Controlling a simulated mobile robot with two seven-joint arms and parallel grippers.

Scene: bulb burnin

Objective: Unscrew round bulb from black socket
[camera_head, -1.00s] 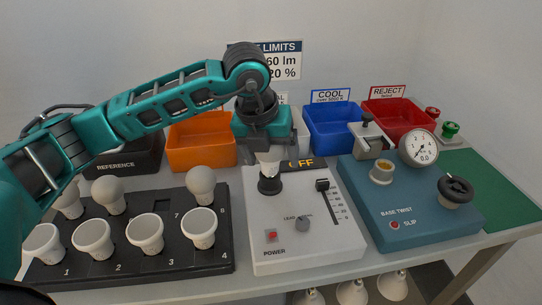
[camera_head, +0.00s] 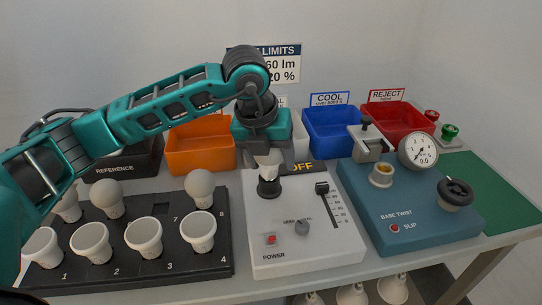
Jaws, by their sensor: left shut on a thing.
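The black socket (camera_head: 268,187) stands on top of the white power box, near its back left. A pale bulb (camera_head: 268,158) sits upright at the socket; only its lower part shows, and its upper part is hidden by my gripper. My left gripper (camera_head: 267,150) points straight down over the socket and is shut on the bulb. I cannot tell how far the bulb is threaded in. My right gripper is not in view.
A black tray (camera_head: 185,266) with several bulbs is at left. A blue base twist device (camera_head: 408,222) is at right. Orange (camera_head: 200,147), blue (camera_head: 332,132) and red (camera_head: 398,116) bins stand behind.

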